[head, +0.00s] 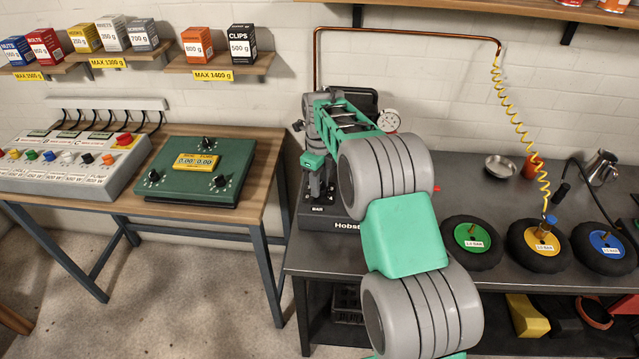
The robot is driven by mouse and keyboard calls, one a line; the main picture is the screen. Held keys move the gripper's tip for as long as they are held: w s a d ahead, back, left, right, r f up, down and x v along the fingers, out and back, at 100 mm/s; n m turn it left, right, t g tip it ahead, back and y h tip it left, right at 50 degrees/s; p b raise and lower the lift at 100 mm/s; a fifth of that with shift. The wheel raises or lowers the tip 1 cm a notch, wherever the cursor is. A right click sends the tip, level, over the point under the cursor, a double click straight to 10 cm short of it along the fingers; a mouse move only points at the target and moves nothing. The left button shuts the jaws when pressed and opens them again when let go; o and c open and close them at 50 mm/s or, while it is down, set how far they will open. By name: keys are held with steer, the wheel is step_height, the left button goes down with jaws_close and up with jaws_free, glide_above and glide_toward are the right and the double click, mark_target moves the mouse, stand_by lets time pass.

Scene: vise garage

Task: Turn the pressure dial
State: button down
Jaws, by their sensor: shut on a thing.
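The dark pressure unit (345,222), marked "Hobst" and "BAR", stands at the left end of the dark workbench. My arm reaches over it from the front and hides much of it. My gripper (317,193) points down onto the unit's top, just above the "BAR" label. It is shut on the pressure dial, which is mostly hidden between the fingers. The dial's scale cannot be read. A round white gauge (389,120) shows behind my arm; its reading is too small to tell.
Three tyres with green (470,237), yellow (541,243) and blue (606,245) hubs lie on the bench. A coiled yellow hose (520,115) hangs to the yellow one. A metal bowl (501,167) stands behind. A wooden table (262,165) with control panels is at left.

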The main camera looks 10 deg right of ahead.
steer(key=shift+m, duration=1.1)
steer(key=c, duration=1)
jaws_free()
steer(key=shift+c, duration=0.2)
steer(key=shift+r, duration=0.1)
step_height(320, 180, up, 8)
steer(key=shift+f+b, duration=0.25)
steer(key=shift+b, duration=0.15)
steer(key=shift+r, duration=0.1)
